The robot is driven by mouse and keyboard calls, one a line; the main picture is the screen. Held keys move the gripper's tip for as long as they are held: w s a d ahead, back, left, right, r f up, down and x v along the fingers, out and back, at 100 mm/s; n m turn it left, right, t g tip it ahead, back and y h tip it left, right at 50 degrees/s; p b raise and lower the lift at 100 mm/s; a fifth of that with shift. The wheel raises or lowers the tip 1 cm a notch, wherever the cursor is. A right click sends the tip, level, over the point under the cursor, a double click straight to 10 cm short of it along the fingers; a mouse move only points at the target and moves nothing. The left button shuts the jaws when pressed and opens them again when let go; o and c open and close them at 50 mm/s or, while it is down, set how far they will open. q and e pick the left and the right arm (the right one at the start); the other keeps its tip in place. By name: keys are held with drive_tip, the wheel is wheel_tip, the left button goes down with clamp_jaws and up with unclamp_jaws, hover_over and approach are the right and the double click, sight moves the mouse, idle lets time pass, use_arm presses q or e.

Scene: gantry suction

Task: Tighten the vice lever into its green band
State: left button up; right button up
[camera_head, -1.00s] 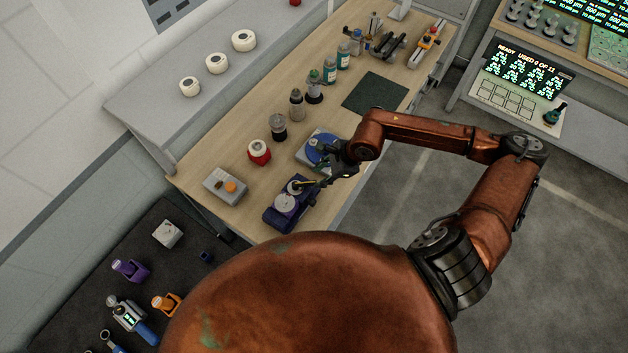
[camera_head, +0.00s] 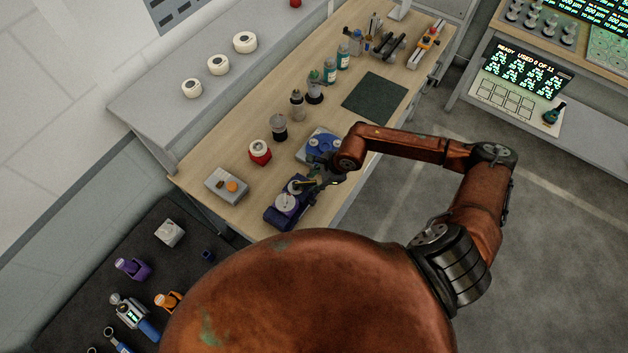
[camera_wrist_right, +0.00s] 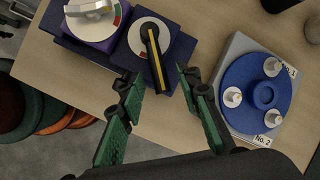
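The vice lever (camera_wrist_right: 155,62) is a black bar with a yellow stripe, pivoting on a pale round dial (camera_wrist_right: 172,42) on a dark purple-blue body. The dial's edge shows green and red bands; part of it is hidden by the lever. In the wrist view, the lever's free end points down, between the tips of my right gripper (camera_wrist_right: 153,82). Its green-padded fingers are spread, with visible gaps to the lever on both sides. In the head view, my right gripper (camera_head: 318,183) is at the purple vice unit (camera_head: 285,205). My left gripper is not in view.
A blue disc fixture (camera_wrist_right: 255,94) with white knobs, labelled No. 1 and No. 2, stands close to the right finger. A grey knob (camera_wrist_right: 92,14) sits on the unit's other dial. A red-based jar (camera_head: 260,152) and grey box (camera_head: 227,186) stand nearby. A green mat (camera_head: 375,96) is clear.

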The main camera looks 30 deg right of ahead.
clamp_jaws()
idle(0.5)
